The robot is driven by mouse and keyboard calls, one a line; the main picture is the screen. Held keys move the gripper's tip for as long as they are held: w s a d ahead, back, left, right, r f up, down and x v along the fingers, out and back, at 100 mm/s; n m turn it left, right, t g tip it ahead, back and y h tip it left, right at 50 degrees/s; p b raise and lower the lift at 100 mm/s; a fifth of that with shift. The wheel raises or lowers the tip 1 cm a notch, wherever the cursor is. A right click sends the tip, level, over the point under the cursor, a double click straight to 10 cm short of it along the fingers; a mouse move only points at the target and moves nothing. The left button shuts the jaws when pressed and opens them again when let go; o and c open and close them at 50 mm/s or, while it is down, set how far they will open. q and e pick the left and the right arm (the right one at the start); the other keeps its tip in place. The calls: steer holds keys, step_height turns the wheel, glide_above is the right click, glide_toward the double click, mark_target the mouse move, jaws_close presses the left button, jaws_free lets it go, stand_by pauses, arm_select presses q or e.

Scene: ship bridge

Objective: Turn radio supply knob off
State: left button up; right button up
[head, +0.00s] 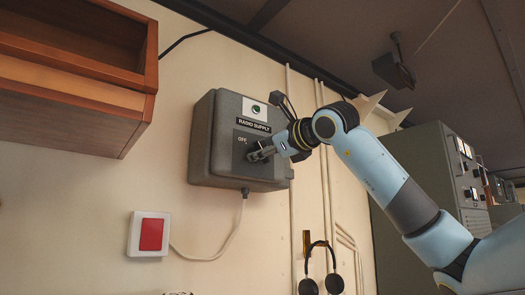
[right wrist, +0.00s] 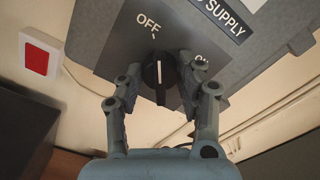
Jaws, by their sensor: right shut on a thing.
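The grey radio supply box (head: 203,150) is mounted on the wall in the head view, with a "RADIO SUPPLY" label and an "OFF" mark. Its black knob (right wrist: 158,75) shows in the right wrist view, with a white line running roughly up and down. "OFF" is printed above and slightly left of the knob, and "ON" to its right, partly covered by a finger. My right gripper (head: 257,153) is at the box face, shut on the knob, one finger on each side of it; both fingers show in the right wrist view (right wrist: 158,82). My left gripper is out of view.
A red switch in a white frame (head: 151,234) is on the wall at lower left. A wooden cabinet (head: 75,105) juts out at upper left. Black headphones (head: 307,286) hang below the box, right of its cable (head: 240,213). Grey equipment cabinets (head: 425,165) stand at right.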

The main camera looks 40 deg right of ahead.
steer(key=shift+n, duration=0.8)
steer(key=o, duration=1.1)
steer(key=shift+o, duration=0.2)
